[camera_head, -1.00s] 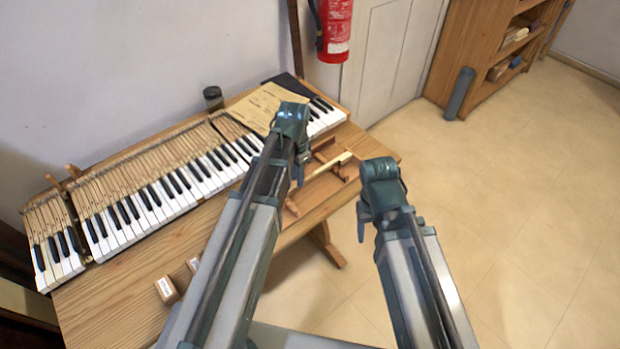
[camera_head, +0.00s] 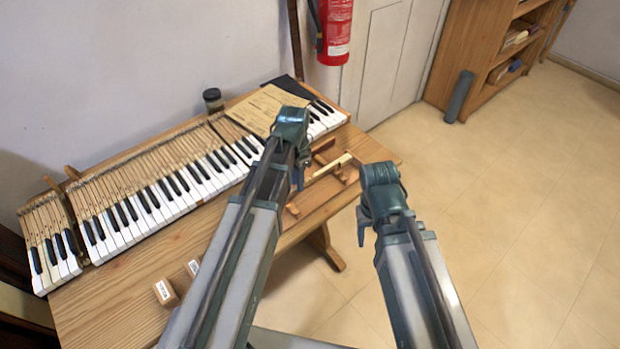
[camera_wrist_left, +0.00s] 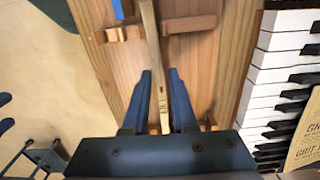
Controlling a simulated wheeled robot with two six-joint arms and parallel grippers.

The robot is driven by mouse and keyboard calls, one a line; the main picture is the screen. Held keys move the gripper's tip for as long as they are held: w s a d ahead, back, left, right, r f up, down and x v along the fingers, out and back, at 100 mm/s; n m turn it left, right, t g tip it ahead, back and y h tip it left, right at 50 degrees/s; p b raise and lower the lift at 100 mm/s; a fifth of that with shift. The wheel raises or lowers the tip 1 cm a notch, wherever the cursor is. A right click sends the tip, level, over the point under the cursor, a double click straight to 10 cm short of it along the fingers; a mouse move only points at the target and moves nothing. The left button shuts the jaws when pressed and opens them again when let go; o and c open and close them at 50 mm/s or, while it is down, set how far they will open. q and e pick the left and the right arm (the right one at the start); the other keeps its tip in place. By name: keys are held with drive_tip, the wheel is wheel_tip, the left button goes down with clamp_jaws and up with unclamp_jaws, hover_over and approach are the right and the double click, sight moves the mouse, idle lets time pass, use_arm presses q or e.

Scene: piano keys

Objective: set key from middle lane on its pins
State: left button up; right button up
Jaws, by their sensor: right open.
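A pale wooden key (camera_head: 333,164) lies across a wooden rack (camera_head: 322,144) on the right part of the bench. In the left wrist view the key (camera_wrist_left: 151,45) runs between the two blue fingers of my left gripper (camera_wrist_left: 160,78). The fingers stand apart with a narrow gap beside the key, so the gripper looks open around it. In the head view my left arm hides most of that gripper (camera_head: 299,180). My right gripper (camera_head: 362,232) is open and empty, off the bench's right edge. The keyboard (camera_head: 170,190) stands along the wall; its pins cannot be made out.
A printed sheet (camera_head: 262,108) lies on the keyboard's right part, with a dark jar (camera_head: 212,99) behind. Small labelled blocks (camera_head: 166,291) stand on the bench's front (camera_head: 115,305). A fire extinguisher (camera_head: 333,32) hangs behind. The floor at right (camera_head: 520,210) is clear.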

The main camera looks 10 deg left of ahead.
use_arm(q)
drive_tip(key=shift+f+b, duration=0.3)
drive_tip(key=shift+f, duration=0.05)
clamp_jaws()
idle(1.5)
